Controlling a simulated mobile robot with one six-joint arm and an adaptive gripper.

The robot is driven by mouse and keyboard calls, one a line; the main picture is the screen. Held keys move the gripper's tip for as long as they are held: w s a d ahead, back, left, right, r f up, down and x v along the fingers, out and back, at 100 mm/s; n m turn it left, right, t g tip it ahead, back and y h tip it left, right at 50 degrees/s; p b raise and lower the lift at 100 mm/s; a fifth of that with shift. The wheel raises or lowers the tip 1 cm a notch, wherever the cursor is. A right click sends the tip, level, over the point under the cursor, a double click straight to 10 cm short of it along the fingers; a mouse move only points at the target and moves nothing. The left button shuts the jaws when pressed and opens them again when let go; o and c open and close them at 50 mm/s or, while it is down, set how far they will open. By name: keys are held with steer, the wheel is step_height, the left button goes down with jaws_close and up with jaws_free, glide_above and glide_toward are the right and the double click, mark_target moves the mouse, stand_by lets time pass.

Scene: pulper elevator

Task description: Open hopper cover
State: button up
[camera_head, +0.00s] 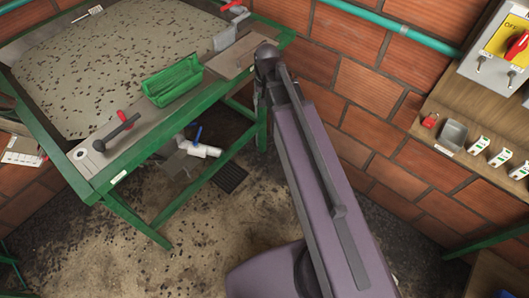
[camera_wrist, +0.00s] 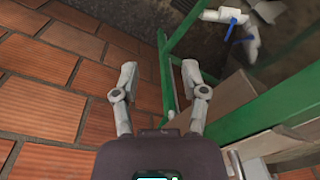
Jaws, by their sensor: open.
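I cannot tell for sure which part is the hopper cover. A green-framed machine (camera_head: 72,177) with a wide, speckled grey top (camera_head: 115,60) stands at the left of the head view. A black lever (camera_head: 122,129) with a red part lies on its front ledge. My gripper (camera_wrist: 160,82) is open and empty in the wrist view. Its two pale fingers are spread beside a green frame post. In the head view my arm reaches up to the machine's right corner, and the fingers are mostly hidden.
A green tray (camera_head: 173,82) and a flat brown board (camera_head: 237,56) sit along the ledge. White pipes with a blue handle (camera_head: 197,136) are under the frame. A brick wall (camera_head: 366,90) and a wooden shelf (camera_head: 480,165) stand at the right.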

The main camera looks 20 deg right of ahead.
steer(key=s+f+n+b, duration=0.3)
steer(key=s+f+b, duration=0.6)
steer(key=f+b, duration=0.2)
steer(key=shift+f+n+g, duration=0.3)
steer(key=shift+n, duration=0.1)
steer(key=shift+a, duration=0.1)
